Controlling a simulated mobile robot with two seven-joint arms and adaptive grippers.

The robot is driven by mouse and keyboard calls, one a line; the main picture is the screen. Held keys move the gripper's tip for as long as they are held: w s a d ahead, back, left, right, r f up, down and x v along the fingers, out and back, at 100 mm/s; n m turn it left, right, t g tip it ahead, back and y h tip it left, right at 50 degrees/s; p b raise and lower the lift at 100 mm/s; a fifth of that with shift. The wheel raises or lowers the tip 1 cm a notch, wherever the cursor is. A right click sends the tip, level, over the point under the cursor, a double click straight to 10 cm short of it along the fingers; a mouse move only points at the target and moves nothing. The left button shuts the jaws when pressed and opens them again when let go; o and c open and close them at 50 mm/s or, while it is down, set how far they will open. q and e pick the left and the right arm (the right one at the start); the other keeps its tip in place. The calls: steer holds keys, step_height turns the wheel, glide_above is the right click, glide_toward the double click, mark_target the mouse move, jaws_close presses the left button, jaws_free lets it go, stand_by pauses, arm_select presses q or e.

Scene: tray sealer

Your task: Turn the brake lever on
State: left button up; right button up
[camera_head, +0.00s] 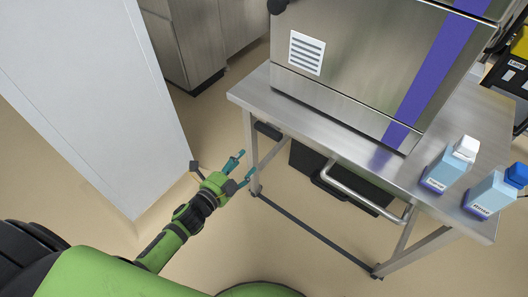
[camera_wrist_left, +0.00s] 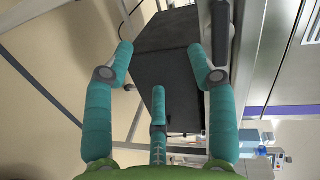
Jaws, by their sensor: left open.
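My left gripper (camera_head: 246,164) is open and empty, with teal fingers spread apart, beside the left end of the steel table (camera_head: 250,97). It also shows in the left wrist view (camera_wrist_left: 163,55), its fingers pointing toward a dark box (camera_wrist_left: 172,65) under the table. No part is clearly marked as the brake lever. A small black part (camera_head: 267,130) sits just under the table's left edge, above and right of the gripper and apart from it; I cannot tell if it is the lever. My right gripper is not in view.
A steel machine (camera_head: 345,60) with a purple stripe stands on the table. Two blue-and-white bottles (camera_head: 449,165) (camera_head: 490,195) stand at its right. A bent metal handle (camera_head: 350,193) hangs below the front edge. A white panel (camera_head: 85,85) stands left; the floor between is clear.

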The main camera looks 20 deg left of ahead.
mark_target(266, 135)
arm_select(q)
steer(key=w+d+r+m, duration=0.1)
steer(key=w+r, duration=0.1)
steer(key=w+d+r+m+t+h+b, duration=0.1)
steer(key=w+d, duration=0.1)
steer(key=w, duration=0.1)
steer(key=w+d+r+m+h, duration=0.1)
steer(key=w+r, duration=0.1)
steer(key=shift+w+d+r+t, duration=0.25)
steer(key=shift+r+t, duration=0.05)
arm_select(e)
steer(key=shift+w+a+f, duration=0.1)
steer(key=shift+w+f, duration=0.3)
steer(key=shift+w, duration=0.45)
arm_select(q)
jaws_close()
